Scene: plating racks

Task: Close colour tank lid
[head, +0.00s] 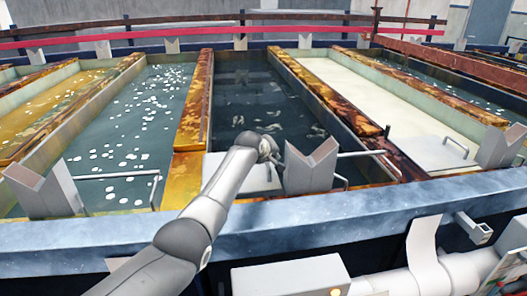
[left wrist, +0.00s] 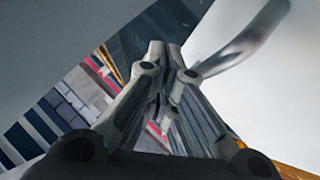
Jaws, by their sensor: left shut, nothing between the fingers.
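The dark tank (head: 262,85) lies in the middle of the head view, with dark liquid and pale glints. A light grey lid panel (head: 264,183) is at its near end, partly hidden by my left arm; its exact tilt is hard to tell. My left gripper (head: 269,151) is over the panel's far part, beside a grey V-shaped bracket. In the left wrist view its fingers (left wrist: 160,95) are shut and empty. A curved metal bar (left wrist: 245,45) passes close beside the fingertips there, between pale grey surfaces. I cannot tell whether they touch it. My right gripper is not visible.
A V-shaped bracket (head: 312,167) stands right of my left gripper. A blue-grey front beam (head: 330,215) runs across below the tanks. The tank at right has a flat pale lid (head: 440,152) with a handle. Rusty dividers (head: 195,105) separate the tanks.

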